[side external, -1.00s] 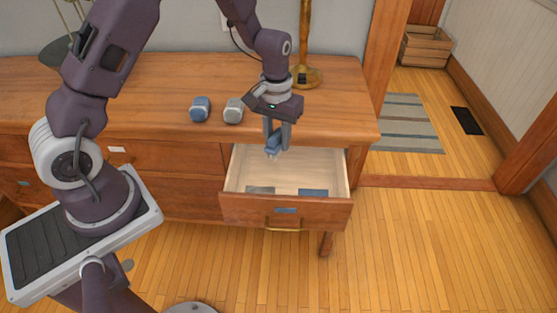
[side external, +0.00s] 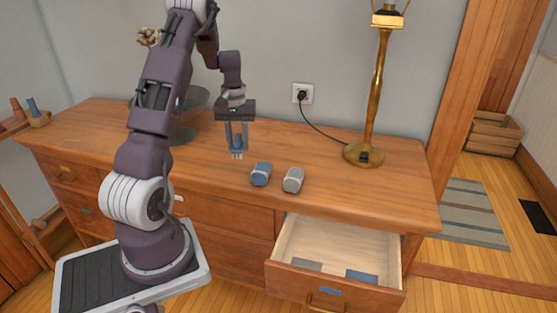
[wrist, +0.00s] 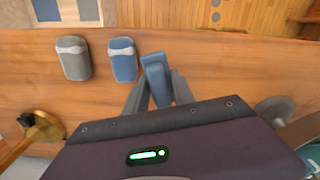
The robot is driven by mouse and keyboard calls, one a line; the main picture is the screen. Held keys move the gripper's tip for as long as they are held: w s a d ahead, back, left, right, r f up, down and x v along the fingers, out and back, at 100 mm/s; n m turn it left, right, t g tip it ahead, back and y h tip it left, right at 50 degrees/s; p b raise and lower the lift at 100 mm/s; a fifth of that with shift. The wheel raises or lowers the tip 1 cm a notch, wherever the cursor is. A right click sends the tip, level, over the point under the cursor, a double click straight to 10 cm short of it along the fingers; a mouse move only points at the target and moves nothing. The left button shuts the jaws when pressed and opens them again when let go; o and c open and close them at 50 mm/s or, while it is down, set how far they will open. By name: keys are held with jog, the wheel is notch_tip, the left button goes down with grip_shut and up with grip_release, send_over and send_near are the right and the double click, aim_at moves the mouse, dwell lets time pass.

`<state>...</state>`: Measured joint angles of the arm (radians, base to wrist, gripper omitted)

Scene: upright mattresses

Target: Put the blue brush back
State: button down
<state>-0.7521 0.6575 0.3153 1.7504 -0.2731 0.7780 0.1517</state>
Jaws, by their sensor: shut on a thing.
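My gripper (side external: 237,150) points down above the dresser top, left of two blocks. It is shut on the blue brush (wrist: 157,80), which is seen between the fingers in the wrist view. In the side view the brush is small and mostly covered by the fingers. A blue block with a pale band (side external: 261,174) and a grey one (side external: 293,180) stand side by side on the dresser. They also show in the wrist view, blue (wrist: 122,62) and grey (wrist: 74,60). The drawer (side external: 285,239) is open, with a grey patch (side external: 307,265) and a blue patch (side external: 361,277) on its floor.
A brass lamp (side external: 376,90) stands on the dresser (side external: 400,180) at the right, its cord running to a wall socket. A grey bowl (side external: 192,105) stands behind my arm. A wooden rack with small upright items (side external: 35,113) is at the far left.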

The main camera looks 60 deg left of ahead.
aim_at(228, 170)
jog(key=shift+n, duration=0.8)
jog(key=shift+s+a+f, duration=0.5)
jog(key=shift+a+f, duration=0.1)
jog(key=shift+f, duration=0.55)
jog(key=shift+s+a+f, duration=0.45)
jog(key=shift+a+f, duration=0.15)
jog(key=shift+f, duration=0.55)
jog(key=shift+s+a+f, duration=0.5)
jog(key=shift+a+f, duration=0.1)
jog(key=shift+f, duration=0.55)
jog(key=shift+f, duration=0.65)
jog(key=c, duration=1)
grip_release()
jog(key=shift+r, duration=0.1)
